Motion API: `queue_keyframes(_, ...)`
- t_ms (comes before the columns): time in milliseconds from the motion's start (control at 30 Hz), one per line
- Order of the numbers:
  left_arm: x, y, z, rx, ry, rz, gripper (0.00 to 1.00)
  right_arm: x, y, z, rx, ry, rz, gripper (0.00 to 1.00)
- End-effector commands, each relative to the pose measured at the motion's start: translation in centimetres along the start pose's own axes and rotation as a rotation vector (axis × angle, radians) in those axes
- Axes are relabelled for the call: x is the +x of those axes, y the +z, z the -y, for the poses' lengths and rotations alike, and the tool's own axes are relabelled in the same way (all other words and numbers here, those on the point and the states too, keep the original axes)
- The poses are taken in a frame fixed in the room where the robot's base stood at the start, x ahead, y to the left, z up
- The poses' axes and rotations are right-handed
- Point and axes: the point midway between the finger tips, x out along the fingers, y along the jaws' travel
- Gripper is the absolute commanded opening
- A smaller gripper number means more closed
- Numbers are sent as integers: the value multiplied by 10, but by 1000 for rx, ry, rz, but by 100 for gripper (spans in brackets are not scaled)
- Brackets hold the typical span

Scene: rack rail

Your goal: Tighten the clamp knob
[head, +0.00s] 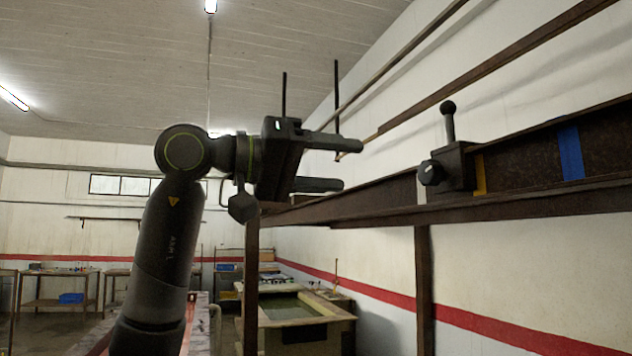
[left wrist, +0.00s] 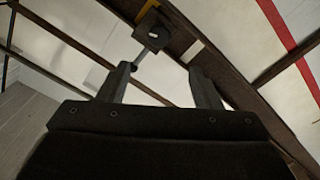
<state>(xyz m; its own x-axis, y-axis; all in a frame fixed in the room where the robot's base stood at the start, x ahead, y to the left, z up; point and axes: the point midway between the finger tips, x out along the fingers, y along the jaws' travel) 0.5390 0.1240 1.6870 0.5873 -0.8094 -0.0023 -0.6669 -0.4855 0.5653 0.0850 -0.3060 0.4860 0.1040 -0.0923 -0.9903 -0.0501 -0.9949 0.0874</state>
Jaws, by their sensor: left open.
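A dark clamp (head: 459,167) sits on the brown steel rail (head: 530,201), right of centre in the head view. A round black clamp knob (head: 431,173) sticks out from its left face, and a lever with a ball end (head: 449,122) stands upright on top. My left gripper (head: 349,165) is open and empty, left of the knob and apart from it, fingers pointing right towards it. In the left wrist view the clamp (left wrist: 154,21) shows beyond the open fingers (left wrist: 160,72), near the top; the lever runs down towards the left finger. My right gripper is out of view.
A yellow mark (head: 480,174) lies on the rail just right of the clamp, and a blue mark (head: 571,152) further right. Brown posts (head: 424,290) hold the rail up. Thin bars run above it along the wall. The space between gripper and knob looks clear.

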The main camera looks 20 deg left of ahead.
Motion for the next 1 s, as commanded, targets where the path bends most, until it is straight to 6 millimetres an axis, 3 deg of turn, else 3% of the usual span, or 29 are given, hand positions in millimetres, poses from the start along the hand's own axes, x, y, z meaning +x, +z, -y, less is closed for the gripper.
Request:
queue_keyframes(233,-24,0,1,0,-1,0,59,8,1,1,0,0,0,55)
queue_keyframes(833,-25,0,2,-8,2,3,59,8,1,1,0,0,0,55)
queue_keyframes(933,-16,5,16,-85,21,22,59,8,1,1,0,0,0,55)
queue_keyframes(1000,-2,14,38,-211,53,50,59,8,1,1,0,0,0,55)
